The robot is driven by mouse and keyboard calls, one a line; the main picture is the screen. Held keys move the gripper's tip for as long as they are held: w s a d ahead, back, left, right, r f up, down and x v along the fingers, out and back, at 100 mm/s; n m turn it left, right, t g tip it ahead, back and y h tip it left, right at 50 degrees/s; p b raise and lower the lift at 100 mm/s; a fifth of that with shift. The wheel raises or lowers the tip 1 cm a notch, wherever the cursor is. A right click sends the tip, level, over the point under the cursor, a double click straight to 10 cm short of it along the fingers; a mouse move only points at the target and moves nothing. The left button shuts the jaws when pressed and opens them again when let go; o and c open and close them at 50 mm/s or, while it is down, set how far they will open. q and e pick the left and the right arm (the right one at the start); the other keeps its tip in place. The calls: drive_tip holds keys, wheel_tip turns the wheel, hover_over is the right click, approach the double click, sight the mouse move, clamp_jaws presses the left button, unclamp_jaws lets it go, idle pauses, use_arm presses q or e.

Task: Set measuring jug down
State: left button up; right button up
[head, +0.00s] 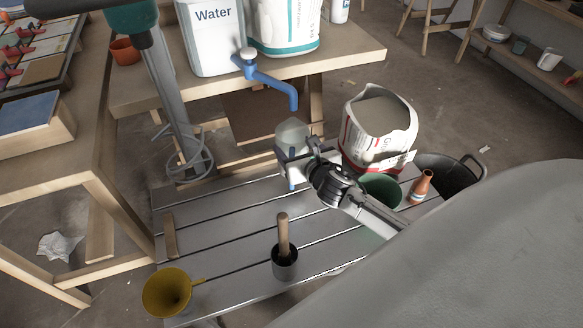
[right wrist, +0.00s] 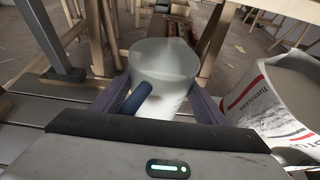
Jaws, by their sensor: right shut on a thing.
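The measuring jug (head: 291,134) is a pale translucent vessel with a blue handle, in the middle of the head view below the blue tap (head: 272,78). My right gripper (head: 293,163) is shut on it. In the right wrist view the jug (right wrist: 165,62) is upright between the two fingers, with its blue handle (right wrist: 132,100) toward me. The jug is over the back part of the grey slatted platform (head: 225,235). I cannot tell whether its base touches the slats, as the gripper hides it. My left gripper is not in view.
An open white and red bag (head: 362,145), a green bucket (head: 380,188) and an orange bottle (head: 421,186) are right of the jug. A mixing paddle (head: 187,160) hangs to the left. The middle slats are clear.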

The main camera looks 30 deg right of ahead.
wheel_tip(320, 180, down, 3)
drive_tip(key=shift+r+b, duration=0.1)
drive_tip(key=shift+b, duration=0.3)
wheel_tip(320, 180, down, 3)
drive_tip(key=shift+f+b, duration=0.15)
drive_tip(key=shift+b, duration=0.6)
drive_tip(key=shift+f, duration=0.2)
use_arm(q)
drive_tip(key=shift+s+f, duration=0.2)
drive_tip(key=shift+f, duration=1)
use_arm(e)
drive_tip(key=o, duration=1.2)
drive_tip(key=shift+c, duration=0.2)
